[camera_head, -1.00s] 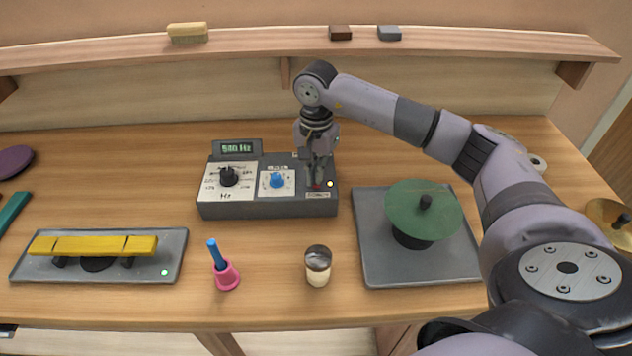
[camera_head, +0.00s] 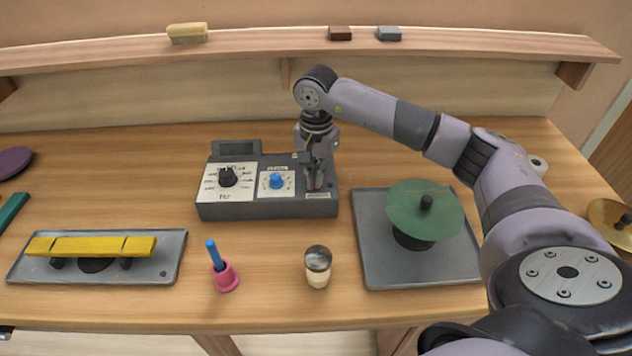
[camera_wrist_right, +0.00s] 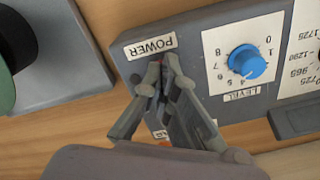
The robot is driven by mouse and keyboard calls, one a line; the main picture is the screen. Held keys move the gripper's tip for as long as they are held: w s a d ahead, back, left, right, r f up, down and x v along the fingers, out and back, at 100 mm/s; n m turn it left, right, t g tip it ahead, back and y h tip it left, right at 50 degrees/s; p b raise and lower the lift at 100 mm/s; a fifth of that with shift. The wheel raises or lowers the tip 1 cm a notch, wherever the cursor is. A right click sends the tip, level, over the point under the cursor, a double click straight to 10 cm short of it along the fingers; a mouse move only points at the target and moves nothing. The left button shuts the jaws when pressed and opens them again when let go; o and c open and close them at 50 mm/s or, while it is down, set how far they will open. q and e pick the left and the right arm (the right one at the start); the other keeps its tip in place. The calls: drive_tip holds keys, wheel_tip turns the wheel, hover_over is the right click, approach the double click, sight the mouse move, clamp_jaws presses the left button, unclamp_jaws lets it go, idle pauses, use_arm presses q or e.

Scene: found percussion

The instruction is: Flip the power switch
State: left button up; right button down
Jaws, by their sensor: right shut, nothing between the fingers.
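The grey control box (camera_head: 265,209) stands at the back middle of the table. It has a black dial, a blue level knob (camera_head: 277,181) and a dark display (camera_head: 236,147). My right gripper (camera_head: 315,187) is shut and empty, pointing down at the box's right end. In the right wrist view its fingertips (camera_wrist_right: 154,80) are beside the POWER label (camera_wrist_right: 150,46). The fingers hide most of the power switch, so its position and any contact cannot be told. My left gripper is not in view.
A grey tray with a yellow bar (camera_head: 92,246) lies at left. A pink cup with a blue stick (camera_head: 225,277) and a shaker-like jar (camera_head: 318,268) stand in front. A green disc (camera_head: 425,205) on a grey tray (camera_head: 385,270) is at right.

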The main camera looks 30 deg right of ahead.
drive_tip(key=shift+w+r+p, duration=0.1)
drive_tip(key=shift+r+p, duration=0.45)
drive_tip(key=shift+r, duration=0.25)
drive_tip(key=shift+r+p, duration=1.35)
drive_tip(key=shift+r, duration=1.25)
drive_tip(key=shift+f, duration=0.1)
